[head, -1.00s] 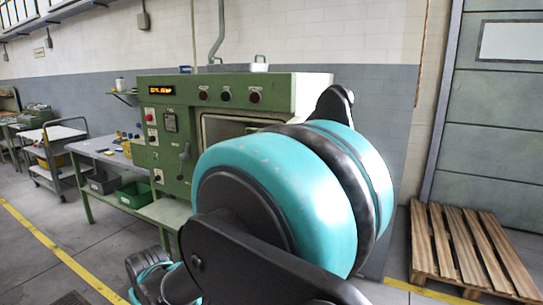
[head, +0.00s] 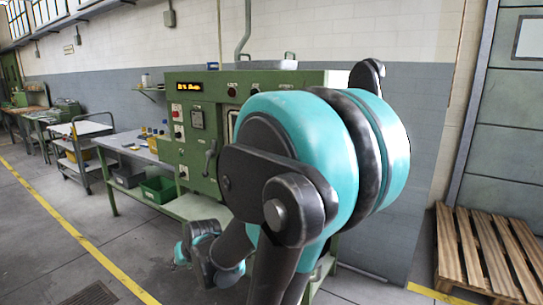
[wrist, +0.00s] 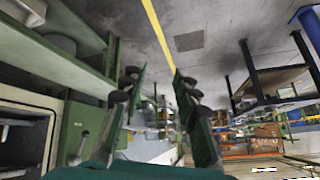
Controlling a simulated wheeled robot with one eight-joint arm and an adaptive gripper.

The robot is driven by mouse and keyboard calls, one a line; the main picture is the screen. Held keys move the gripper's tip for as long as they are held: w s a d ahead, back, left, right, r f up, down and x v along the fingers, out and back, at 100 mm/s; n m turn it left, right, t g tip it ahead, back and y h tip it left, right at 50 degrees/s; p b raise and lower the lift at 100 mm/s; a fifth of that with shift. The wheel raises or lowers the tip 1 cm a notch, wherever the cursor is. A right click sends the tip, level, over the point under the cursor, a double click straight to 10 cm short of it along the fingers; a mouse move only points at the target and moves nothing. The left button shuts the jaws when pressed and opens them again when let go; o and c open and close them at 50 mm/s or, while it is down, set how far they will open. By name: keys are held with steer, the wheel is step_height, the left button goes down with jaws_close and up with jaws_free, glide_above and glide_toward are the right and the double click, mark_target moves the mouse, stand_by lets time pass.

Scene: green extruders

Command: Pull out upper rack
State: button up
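The green machine (head: 196,140) with a lit display stands ahead in the head view. My arm covers most of its front opening there, so the upper rack cannot be made out in that view. In the wrist view, which looks upside down, the opening's pale frame (wrist: 50,112) is at the lower left. Pale rack-like parts (wrist: 14,122) show inside, cut off by the picture edge; I cannot tell which is the upper rack. My gripper (wrist: 160,76) is open and empty, its two green fingers apart. It is to one side of the opening, touching nothing visible.
A workbench (head: 128,146) with bins below stands left of the machine, and a trolley (head: 84,145) is farther left. A wooden pallet (head: 482,250) lies at the right. Floor is free at the front left, across the yellow line (head: 75,235).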

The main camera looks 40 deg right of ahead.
steer(key=w+d+r+m+t, duration=0.1)
steer(key=w+r+m+t, duration=0.15)
steer(key=w+r, duration=0.4)
steer(key=w+d+r+m+t, duration=0.1)
steer(key=w+r+t, duration=0.25)
steer(key=w, duration=0.55)
steer(key=w+d+r+m+t+h, duration=0.5)
steer(key=w+d+r+m, duration=0.2)
steer(key=w+d+r, duration=0.25)
steer(key=w+d+m+h, duration=0.3)
steer(key=d+m+h, duration=0.35)
steer(key=d, duration=0.35)
steer(key=s+d+f+m+g+h, duration=0.25)
steer(key=d+m+g+h, duration=0.2)
steer(key=d+m, duration=0.3)
steer(key=s+d+f+m+g+h, duration=0.2)
steer(key=d+f+m+g+h, duration=0.15)
steer(key=d+m+g, duration=0.4)
steer(key=shift+n+t+h, duration=0.25)
steer(key=shift+n+t, duration=0.45)
steer(key=shift+n, duration=0.2)
steer(key=x, duration=1.8)
steer(key=shift+s+d+r, duration=0.1)
steer(key=shift+s+r, duration=0.15)
steer(key=shift+s, duration=0.1)
jaws_close()
